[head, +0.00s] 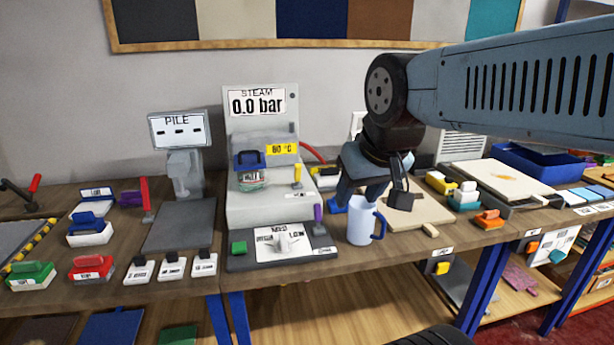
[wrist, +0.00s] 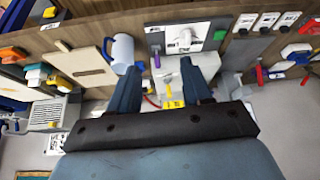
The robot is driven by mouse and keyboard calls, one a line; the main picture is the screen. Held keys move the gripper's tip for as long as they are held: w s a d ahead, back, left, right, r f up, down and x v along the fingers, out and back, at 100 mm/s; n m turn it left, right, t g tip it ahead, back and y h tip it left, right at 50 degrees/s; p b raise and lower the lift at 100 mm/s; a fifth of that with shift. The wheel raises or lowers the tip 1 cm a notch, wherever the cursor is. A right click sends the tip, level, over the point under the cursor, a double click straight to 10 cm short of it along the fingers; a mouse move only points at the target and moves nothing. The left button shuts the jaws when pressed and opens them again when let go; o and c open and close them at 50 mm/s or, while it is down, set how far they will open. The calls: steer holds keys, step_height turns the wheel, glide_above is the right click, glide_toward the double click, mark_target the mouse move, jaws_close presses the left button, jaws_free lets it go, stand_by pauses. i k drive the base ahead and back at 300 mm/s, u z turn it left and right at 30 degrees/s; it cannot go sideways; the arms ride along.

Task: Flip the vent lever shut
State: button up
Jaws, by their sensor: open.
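The steam unit (head: 305,209) stands mid-table in the head view, reading 0.0 bar. A small yellow lever (head: 297,172) stands upright on its right side; a purple lever (head: 318,214) stands lower, by the front panel's right edge. I cannot read which one is the vent lever. In the wrist view the yellow lever (wrist: 168,90) and the purple lever (wrist: 157,60) show between my fingers, apart from them. My gripper (head: 358,198) is open and empty, right of the unit in the head view and above the mug; it also shows in the wrist view (wrist: 160,68).
A pale blue mug (head: 359,224) stands just below my gripper. A grey panel with a white knob (head: 290,240) lies before the unit. A glass jar (head: 251,178) sits in the unit. A beige board (head: 420,211) lies right of the mug. The pile gauge (head: 178,130) stands left.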

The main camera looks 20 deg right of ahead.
mark_target(298, 167)
steer(key=z, duration=0.5)
steer(key=k, duration=1.35)
steer(key=u, duration=0.35)
steer(key=i, duration=0.95)
